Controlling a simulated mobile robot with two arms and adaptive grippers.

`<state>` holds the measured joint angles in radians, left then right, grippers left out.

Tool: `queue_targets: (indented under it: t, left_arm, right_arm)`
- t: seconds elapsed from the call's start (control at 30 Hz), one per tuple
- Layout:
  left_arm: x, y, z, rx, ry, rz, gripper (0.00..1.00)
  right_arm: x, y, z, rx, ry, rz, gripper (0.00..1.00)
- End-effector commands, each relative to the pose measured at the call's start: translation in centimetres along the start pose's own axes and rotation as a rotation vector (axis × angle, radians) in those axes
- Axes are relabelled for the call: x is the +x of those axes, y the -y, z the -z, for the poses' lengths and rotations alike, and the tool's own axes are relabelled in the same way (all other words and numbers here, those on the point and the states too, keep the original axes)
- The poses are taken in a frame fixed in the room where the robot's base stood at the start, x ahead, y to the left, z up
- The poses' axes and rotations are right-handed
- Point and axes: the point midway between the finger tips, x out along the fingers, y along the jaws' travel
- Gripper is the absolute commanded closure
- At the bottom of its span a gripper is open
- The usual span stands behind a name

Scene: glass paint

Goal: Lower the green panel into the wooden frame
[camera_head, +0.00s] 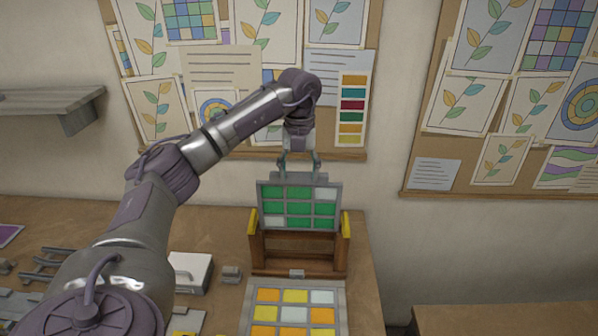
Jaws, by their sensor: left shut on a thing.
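The green panel (299,208) is a grey-edged grid of green and pale panes. It stands upright in the head view, its lower edge at the top of the wooden frame (296,270). The frame has yellow caps on its two side posts and stands on the table. My left gripper (299,173) points down and is shut on the panel's top edge. I cannot tell from this view how far the panel sits between the posts. My right gripper is not in view.
An orange and yellow panel (293,312) lies in front of the frame on the table (370,300). Pinboards (375,100) hang on the wall behind.

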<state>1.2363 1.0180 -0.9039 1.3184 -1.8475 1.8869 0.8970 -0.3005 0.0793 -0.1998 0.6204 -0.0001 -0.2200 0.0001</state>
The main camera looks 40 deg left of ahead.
Motion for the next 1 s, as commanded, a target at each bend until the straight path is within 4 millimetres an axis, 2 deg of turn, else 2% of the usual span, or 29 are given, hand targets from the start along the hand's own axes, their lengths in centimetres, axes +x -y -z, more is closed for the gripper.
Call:
queue_targets:
  t: [1.0]
  left_arm:
    - [3.8,0.0,0.0,0.000,0.002,0.002,0.68]
  right_arm:
    - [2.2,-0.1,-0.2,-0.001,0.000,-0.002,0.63]
